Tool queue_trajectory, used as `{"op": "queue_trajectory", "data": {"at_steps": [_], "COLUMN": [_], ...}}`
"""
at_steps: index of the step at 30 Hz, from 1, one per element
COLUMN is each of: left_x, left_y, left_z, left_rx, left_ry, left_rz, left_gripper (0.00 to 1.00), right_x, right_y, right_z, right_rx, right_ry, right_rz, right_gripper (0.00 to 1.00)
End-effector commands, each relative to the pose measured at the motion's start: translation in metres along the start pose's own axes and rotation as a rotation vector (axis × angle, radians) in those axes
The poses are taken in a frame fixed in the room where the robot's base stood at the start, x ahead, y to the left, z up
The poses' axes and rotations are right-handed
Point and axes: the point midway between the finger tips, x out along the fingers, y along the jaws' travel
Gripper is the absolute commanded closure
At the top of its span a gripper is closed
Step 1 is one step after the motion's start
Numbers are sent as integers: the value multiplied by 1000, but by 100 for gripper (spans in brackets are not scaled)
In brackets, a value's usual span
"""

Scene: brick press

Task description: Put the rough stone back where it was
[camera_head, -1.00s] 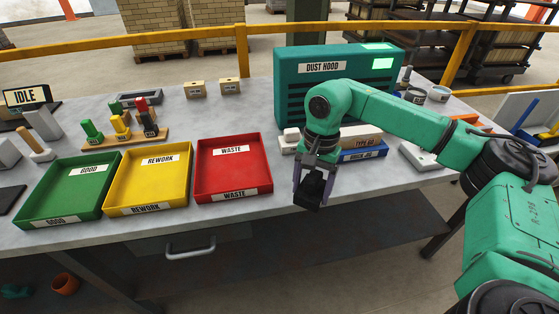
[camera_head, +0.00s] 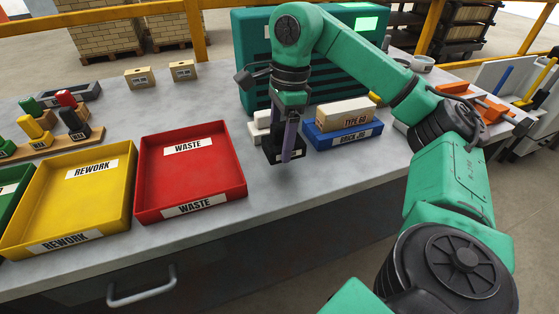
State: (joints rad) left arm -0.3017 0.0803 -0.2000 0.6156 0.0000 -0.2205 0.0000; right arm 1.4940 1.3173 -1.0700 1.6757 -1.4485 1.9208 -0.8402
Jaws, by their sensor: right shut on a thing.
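My right gripper (camera_head: 286,146) points down in front of the teal dust hood, left of the blue brick jig. It is shut on a dark, near-black block (camera_head: 275,156), which may be the rough stone; its surface is too dark to read well. The block hangs over or rests on the grey tabletop; I cannot tell which. White blocks (camera_head: 261,119) stand just behind it, partly hidden by the gripper. My left gripper is not in view.
The blue jig (camera_head: 343,139) holds a cream brick (camera_head: 343,115) marked TYPE 60. The dust hood (camera_head: 247,55) stands behind. The red waste tray (camera_head: 190,170) and yellow rework tray (camera_head: 75,195) lie left. Stamps (camera_head: 70,115) stand further left. Bare tabletop lies in front of the block.

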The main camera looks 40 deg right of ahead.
Motion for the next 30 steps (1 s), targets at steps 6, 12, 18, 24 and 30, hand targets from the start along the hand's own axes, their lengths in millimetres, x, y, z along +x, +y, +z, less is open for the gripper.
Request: {"op": "queue_trajectory", "data": {"at_steps": [6,12,18,24,30], "left_x": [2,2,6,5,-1], "left_y": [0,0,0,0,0], "left_z": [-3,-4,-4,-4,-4], "left_rx": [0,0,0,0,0], "left_ry": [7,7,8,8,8], "left_rz": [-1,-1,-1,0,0], "left_gripper": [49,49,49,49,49], "right_x": [37,46,50,49,42], "right_y": [0,0,0,0,0], "right_z": [-5,-5,-5,-5,-4], "right_rx": [-1,-3,-3,-3,-3], "right_ry": [0,-2,-2,-1,-2], "right_rz": [1,-2,-1,-1,-2], "right_gripper": [93,93,93,0,0]}}
